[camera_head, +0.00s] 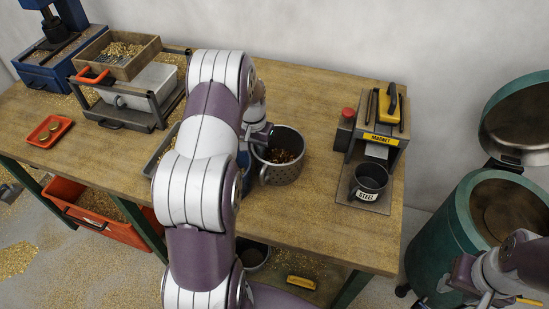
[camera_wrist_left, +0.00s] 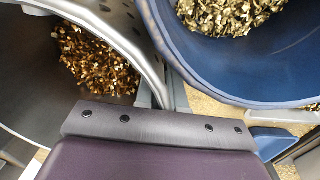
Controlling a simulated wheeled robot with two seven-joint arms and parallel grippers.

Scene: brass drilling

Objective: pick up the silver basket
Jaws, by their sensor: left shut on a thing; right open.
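The silver basket (camera_head: 291,174) is a perforated metal pot with brass shavings inside, upright on the workbench in the head view. In the left wrist view the basket (camera_wrist_left: 28,85) fills the left side, its rim close to my gripper. My left gripper (camera_wrist_left: 168,92) is shut on the basket's rim on the side facing the blue container. In the head view my left arm largely hides this gripper and the basket's left side. My right gripper (camera_head: 508,298) is open at the lower right corner, over the floor by the green machine and away from the basket.
A blue container (camera_wrist_left: 235,62) with shavings stands close beside the basket. A magnet station (camera_head: 382,140) with a dark steel cup (camera_head: 370,178) stands to the right. A sieve box (camera_head: 150,58) and red tray (camera_head: 49,131) are at left. A green drum machine (camera_head: 450,225) stands right of the bench.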

